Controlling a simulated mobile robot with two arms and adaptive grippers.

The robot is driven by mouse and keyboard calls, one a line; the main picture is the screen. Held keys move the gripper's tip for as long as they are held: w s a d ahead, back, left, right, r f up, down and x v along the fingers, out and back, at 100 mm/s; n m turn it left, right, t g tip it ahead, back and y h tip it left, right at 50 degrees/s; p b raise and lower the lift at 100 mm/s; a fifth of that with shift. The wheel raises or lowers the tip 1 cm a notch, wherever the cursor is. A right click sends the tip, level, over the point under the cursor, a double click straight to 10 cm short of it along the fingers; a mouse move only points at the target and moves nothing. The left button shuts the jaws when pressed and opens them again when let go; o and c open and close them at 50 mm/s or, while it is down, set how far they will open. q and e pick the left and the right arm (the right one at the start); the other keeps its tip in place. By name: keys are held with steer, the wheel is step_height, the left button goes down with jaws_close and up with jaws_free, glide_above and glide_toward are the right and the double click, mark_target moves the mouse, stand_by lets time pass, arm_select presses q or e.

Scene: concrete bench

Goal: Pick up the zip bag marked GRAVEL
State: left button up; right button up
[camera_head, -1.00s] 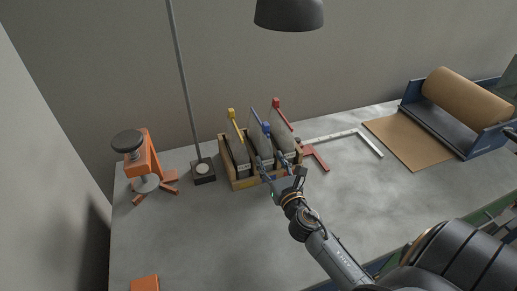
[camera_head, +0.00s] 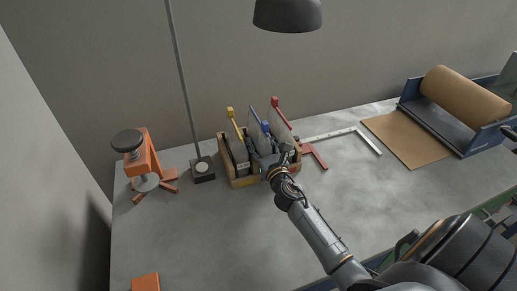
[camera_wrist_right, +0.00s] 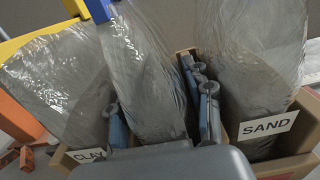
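Three grey zip bags stand upright in a wooden box (camera_head: 246,182), with yellow, blue and red closure bars. In the right wrist view the left bag (camera_wrist_right: 55,85) is marked CLAY and the right bag (camera_wrist_right: 260,65) SAND. The middle bag (camera_wrist_right: 148,75), with the blue bar (camera_wrist_right: 98,10), shows no readable label; its lower front is hidden by my gripper. No GRAVEL mark is visible. My right gripper (camera_head: 269,152) is at the box, its fingers apart on either side of the middle bag (camera_head: 254,126). I cannot tell whether they touch it. My left gripper is out of view.
A lamp base (camera_head: 203,171) and an orange clamp (camera_head: 148,160) stand left of the box. The bench front is mostly clear.

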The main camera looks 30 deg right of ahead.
jaws_close()
steer(key=shift+r, duration=0.15)
